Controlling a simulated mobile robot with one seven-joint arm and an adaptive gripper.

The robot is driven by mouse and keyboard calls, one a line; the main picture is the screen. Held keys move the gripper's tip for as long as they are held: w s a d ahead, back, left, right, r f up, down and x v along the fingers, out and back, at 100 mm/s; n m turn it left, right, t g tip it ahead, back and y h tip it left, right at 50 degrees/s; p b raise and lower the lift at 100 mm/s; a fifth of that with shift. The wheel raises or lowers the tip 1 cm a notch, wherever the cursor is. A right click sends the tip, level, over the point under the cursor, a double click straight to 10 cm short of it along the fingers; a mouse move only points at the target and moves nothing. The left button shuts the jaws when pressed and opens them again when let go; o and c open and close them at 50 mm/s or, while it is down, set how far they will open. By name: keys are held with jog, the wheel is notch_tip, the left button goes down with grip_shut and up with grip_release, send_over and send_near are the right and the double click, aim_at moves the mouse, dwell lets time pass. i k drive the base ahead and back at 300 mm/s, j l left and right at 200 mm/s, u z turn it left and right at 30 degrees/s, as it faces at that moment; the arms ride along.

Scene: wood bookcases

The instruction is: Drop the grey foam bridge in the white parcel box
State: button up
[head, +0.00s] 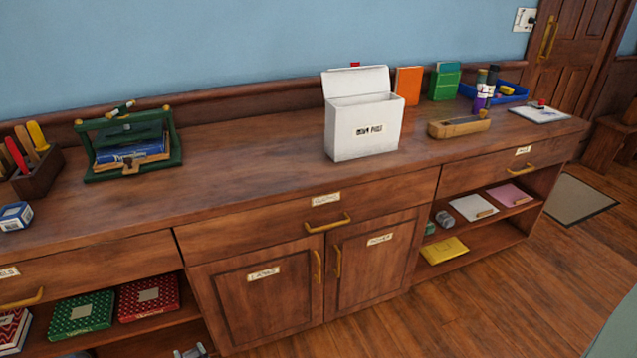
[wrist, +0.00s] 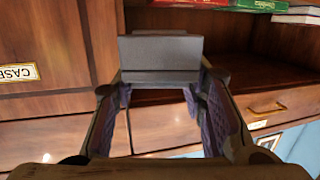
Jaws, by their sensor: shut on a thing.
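The white parcel box (head: 355,145) stands upright on the counter in the head view, its lid tilted up at the back and its top open. A label is on its front; I cannot see its inside floor. My gripper (wrist: 160,88) is shut on the grey foam bridge (wrist: 160,52), which sits between the fingertips in the wrist view, in front of the bookcase shelf. The gripper is not clearly seen in the head view; only a small grey piece shows at the bottom edge, and I cannot tell what it is.
On the counter (head: 250,165), a green rack with books (head: 130,150) stands left of the box. A wooden tray (head: 458,127), orange book (head: 408,85) and blue tray (head: 515,96) stand to the right. The counter between rack and box is clear. Lower shelves hold red and green boxes.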

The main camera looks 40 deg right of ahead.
aim_at(344, 153)
jog(key=i+z, duration=0.15)
jog(key=z, duration=0.25)
jog(key=i+z, duration=0.1)
jog(key=z, duration=0.25)
